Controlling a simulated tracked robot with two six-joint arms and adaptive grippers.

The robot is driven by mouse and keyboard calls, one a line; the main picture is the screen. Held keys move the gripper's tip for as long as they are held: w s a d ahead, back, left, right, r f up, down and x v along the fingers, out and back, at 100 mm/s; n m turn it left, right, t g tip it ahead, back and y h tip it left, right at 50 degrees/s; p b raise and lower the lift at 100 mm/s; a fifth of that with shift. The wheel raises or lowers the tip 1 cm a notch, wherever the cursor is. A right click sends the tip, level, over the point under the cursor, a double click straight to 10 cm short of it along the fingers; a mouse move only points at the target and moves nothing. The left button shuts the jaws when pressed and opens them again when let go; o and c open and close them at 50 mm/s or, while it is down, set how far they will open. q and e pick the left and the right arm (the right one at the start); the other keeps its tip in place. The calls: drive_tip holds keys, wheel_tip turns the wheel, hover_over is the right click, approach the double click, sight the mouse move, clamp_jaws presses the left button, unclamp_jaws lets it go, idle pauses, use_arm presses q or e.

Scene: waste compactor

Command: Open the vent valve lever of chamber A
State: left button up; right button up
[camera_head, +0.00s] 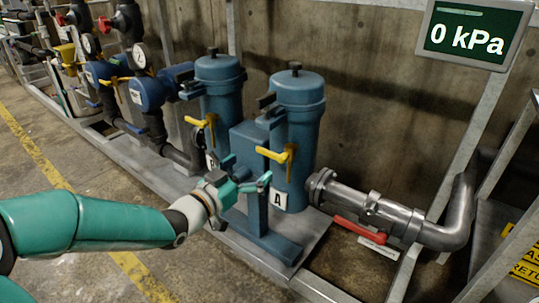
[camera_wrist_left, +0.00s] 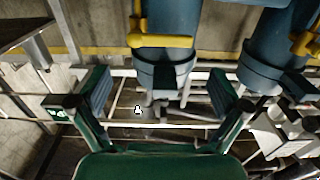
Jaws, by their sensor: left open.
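Chamber A (camera_head: 297,110) is a blue upright cylinder with a white "A" label (camera_head: 280,200) near its base. A yellow lever (camera_head: 272,155) sits on its front at mid height, its handle pointing left. My left gripper (camera_head: 249,176) is open and empty, in front of the chamber, below and left of the yellow lever, apart from it. In the left wrist view a yellow lever (camera_wrist_left: 160,41) on a blue cylinder lies beyond the open fingers (camera_wrist_left: 158,95); it looks like chamber A's lever. My right gripper is not in view.
A second blue cylinder (camera_head: 219,85) with a yellow lever (camera_head: 200,122) stands left of chamber A. A red lever (camera_head: 357,230) is on the steel pipe (camera_head: 390,213) at right. A display (camera_head: 470,35) reads 0 kPa. A blue stand (camera_head: 258,215) is close to my gripper.

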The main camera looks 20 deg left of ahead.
sight(270, 154)
use_arm(q)
drive_tip(key=b+x, duration=0.1)
drive_tip(key=x, duration=0.7)
drive_tip(key=shift+w, duration=0.2)
drive_tip(key=c, duration=1.3)
drive_tip(key=shift+c, duration=0.2)
drive_tip(key=shift+d+f, duration=0.1)
drive_tip(key=shift+d, duration=0.05)
